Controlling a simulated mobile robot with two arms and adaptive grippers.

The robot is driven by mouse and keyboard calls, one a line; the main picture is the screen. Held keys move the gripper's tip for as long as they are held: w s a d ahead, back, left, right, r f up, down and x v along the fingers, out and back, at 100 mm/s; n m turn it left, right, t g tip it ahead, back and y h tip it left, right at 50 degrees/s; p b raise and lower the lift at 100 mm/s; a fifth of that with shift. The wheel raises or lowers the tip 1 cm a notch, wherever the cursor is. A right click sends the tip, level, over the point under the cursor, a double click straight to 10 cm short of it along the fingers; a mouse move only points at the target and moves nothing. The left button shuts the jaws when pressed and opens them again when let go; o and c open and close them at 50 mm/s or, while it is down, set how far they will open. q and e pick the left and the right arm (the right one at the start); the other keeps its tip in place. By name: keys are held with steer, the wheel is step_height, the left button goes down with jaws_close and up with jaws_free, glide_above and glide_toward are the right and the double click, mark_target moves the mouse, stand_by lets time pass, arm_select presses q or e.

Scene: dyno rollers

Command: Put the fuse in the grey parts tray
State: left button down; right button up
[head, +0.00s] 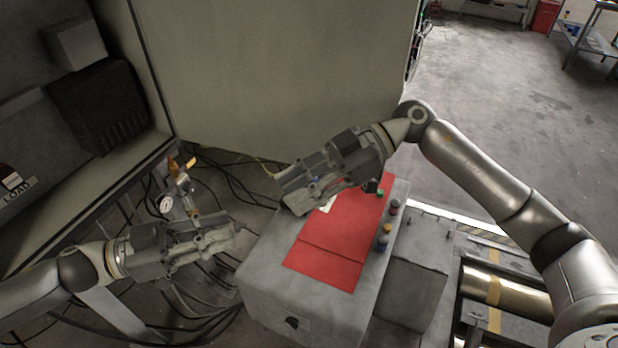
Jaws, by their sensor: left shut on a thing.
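My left gripper (234,238) is at the left edge of the grey box, apart from the red sheet. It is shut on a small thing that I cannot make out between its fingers. My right gripper (286,196) hangs above the far left corner of the red sheet. I cannot tell whether its fingers are open or shut. A small pale thing (327,204) shows on the red sheet beneath the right gripper; I cannot tell what it is. I can make out neither a fuse nor a grey parts tray for certain.
The grey box (262,270) bears a red sheet (335,240) and several coloured knobs (388,229) along its right side. A gauge on a fitting (167,204) stands behind my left gripper. Loose black cables (205,290) lie left of the box. A large cabinet (270,75) blocks the back.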

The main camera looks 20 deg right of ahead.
mark_target(235, 227)
steer(key=x, duration=0.9)
steer(key=shift+a, duration=0.2)
jaws_close()
arm_select(q)
steer(key=c, duration=1.3)
jaws_free()
steer(key=shift+a, duration=0.1)
